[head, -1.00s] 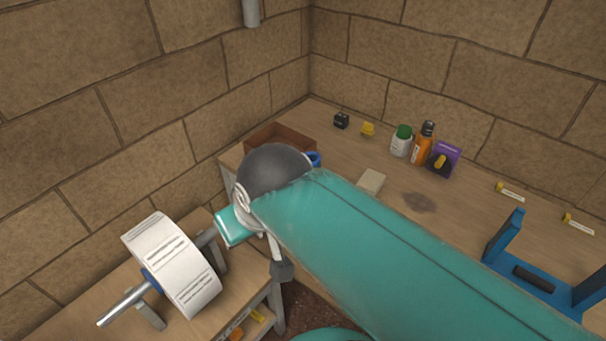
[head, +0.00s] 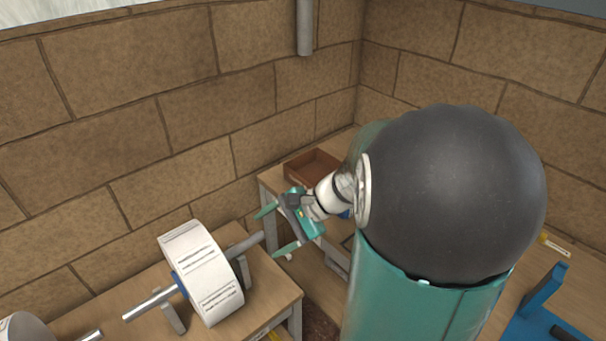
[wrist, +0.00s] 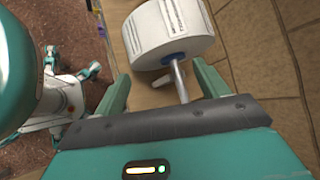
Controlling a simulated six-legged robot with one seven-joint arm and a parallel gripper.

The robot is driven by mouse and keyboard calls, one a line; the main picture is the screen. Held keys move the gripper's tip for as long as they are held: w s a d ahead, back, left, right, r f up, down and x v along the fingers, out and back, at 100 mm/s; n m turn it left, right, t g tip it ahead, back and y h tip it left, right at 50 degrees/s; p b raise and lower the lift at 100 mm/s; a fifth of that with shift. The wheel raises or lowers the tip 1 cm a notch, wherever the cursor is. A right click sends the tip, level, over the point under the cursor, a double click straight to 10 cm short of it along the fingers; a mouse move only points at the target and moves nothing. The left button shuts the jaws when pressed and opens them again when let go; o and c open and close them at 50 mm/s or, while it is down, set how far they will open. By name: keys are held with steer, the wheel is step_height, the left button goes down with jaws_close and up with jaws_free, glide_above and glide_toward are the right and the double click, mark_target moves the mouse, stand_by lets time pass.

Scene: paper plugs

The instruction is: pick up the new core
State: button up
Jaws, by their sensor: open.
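My gripper (head: 277,230) is open and empty, held above the gap between the two benches, to the right of the spindle's end. In the wrist view its two green fingers (wrist: 160,72) are spread wide. A white printed paper roll (head: 205,278) with a blue hub (head: 180,285) sits on a steel spindle (head: 150,303) on the near bench. In the wrist view the roll (wrist: 168,35) and its blue hub (wrist: 173,58) lie beyond the fingers, apart from them. A small blue part (head: 345,214) is mostly hidden behind my arm. I cannot tell which thing is the new core.
A brown open tray (head: 312,167) stands on the far bench near the wall corner. A blue stand (head: 540,308) is at the right. A second white round object (head: 22,334) shows at the lower left. Brick walls (head: 110,120) close off the back. My arm hides much of the far bench.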

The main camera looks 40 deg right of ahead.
steer(key=s+d+f+m+t+h, duration=0.1)
steer(key=d+f+m+t+h, duration=0.25)
steer(key=d+m, duration=0.5)
steer(key=s+d+f+m+t+h, duration=0.1)
steer(key=d+f+m+t+h, duration=0.3)
steer(key=d, duration=0.8)
steer(key=s+d+f+m+t+h, duration=0.1)
steer(key=d+f+m+t, duration=0.1)
steer(key=d+m+t, duration=0.5)
steer(key=w+d, duration=0.1)
steer(key=w, duration=0.3)
steer(key=w+d+g, duration=0.1)
steer(key=w, duration=0.4)
steer(key=w+d+g, duration=0.1)
steer(key=w, duration=0.3)
steer(key=shift+w+d+f+m, duration=0.25)
steer(key=shift+f, duration=0.15)
steer(key=c, duration=1.3)
